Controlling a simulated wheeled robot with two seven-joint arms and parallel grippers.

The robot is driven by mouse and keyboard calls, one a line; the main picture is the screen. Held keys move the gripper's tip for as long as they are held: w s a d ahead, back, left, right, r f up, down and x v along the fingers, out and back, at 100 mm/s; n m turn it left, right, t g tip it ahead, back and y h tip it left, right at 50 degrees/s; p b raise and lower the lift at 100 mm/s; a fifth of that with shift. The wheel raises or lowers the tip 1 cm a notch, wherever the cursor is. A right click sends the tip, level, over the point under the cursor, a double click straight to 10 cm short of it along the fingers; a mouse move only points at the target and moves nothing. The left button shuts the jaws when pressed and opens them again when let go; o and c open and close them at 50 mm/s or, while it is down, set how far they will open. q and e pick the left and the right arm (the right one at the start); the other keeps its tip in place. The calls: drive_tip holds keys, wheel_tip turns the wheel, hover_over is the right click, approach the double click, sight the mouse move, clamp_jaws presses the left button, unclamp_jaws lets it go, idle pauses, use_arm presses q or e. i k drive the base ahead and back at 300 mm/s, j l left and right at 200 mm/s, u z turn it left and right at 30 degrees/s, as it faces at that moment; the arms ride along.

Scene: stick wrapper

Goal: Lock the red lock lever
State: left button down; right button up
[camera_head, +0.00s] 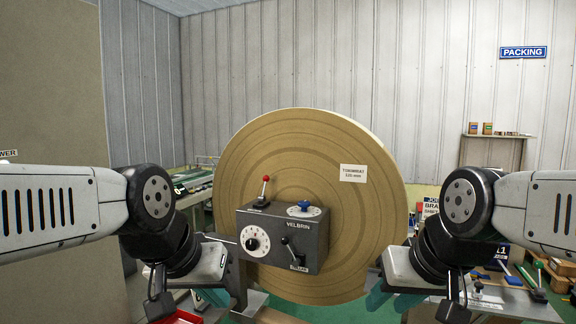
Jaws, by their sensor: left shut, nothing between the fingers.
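The red-knobbed lever (265,189) stands nearly upright on the top left of a dark grey control box (268,236). My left gripper (215,297) is low and left of the box, shut and empty. It is apart from the lever, with teal parts showing below its pale body. My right gripper (380,298) is low and right of the box, away from the lever. Its fingertips are partly hidden, so I cannot tell whether it is open.
The box has a white dial (255,241), a blue knob (304,206) and a black lever (291,250). A large tan roll (385,210) stands behind it. Tools and small goods lie on a bench at the right. There is free room above the box.

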sight(262, 199)
drive_tip(key=i+j+z, duration=0.15)
drive_tip(key=i, duration=0.3)
drive_tip(key=i+j+z, duration=0.1)
drive_tip(key=i+j, duration=0.3)
drive_tip(key=i, duration=0.05)
